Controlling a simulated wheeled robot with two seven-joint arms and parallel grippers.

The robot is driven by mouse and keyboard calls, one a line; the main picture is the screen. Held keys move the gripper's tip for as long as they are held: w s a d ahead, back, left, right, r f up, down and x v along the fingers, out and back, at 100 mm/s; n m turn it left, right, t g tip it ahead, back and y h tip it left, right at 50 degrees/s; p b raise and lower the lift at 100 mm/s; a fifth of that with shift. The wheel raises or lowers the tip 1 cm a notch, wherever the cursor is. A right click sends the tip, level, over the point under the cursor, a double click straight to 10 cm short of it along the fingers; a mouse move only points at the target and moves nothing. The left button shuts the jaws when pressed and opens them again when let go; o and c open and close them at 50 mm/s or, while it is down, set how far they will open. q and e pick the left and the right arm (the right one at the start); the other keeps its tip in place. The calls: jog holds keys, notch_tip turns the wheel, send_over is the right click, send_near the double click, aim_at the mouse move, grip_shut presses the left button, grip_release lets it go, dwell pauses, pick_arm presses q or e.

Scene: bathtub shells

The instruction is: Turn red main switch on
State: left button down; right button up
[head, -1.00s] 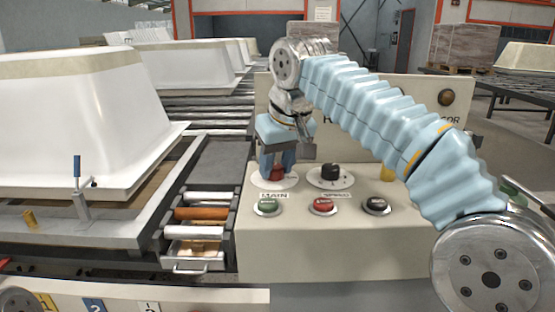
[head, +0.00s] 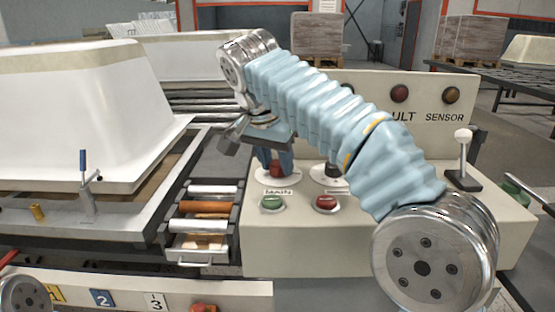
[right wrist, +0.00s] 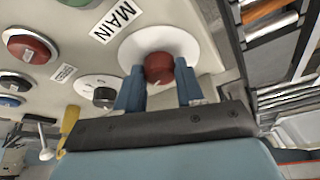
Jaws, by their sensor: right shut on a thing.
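The red main switch (right wrist: 159,68) is a round knob on a white disc, beside the "MAIN" label (right wrist: 115,20), in the right wrist view. In the head view the switch (head: 277,169) is partly hidden by my gripper, on the beige control panel. My right gripper (head: 271,163) points down at it with blue fingers on either side. In the right wrist view the fingers of the gripper (right wrist: 158,80) straddle the knob and are shut on it. The exact angle of the knob is hard to tell. My left gripper is not in view.
A green button (head: 272,203) and a red button (head: 326,203) sit in front of the switch. A black knob (head: 333,171) is to its right, partly behind my arm. A white-tipped lever (head: 463,150) stands at the panel's right. White bathtub shells (head: 80,110) are at left.

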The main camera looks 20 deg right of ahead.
jog(key=m, duration=0.2)
jog(key=m+g+h, duration=0.1)
jog(key=m, duration=0.1)
jog(key=shift+w+a+m, duration=0.1)
jog(key=shift+w+m, duration=0.1)
jog(key=shift+m, duration=0.2)
dwell(0.4)
jog(key=o, duration=1)
jog(key=shift+g, duration=0.3)
jog(key=shift+o, duration=0.2)
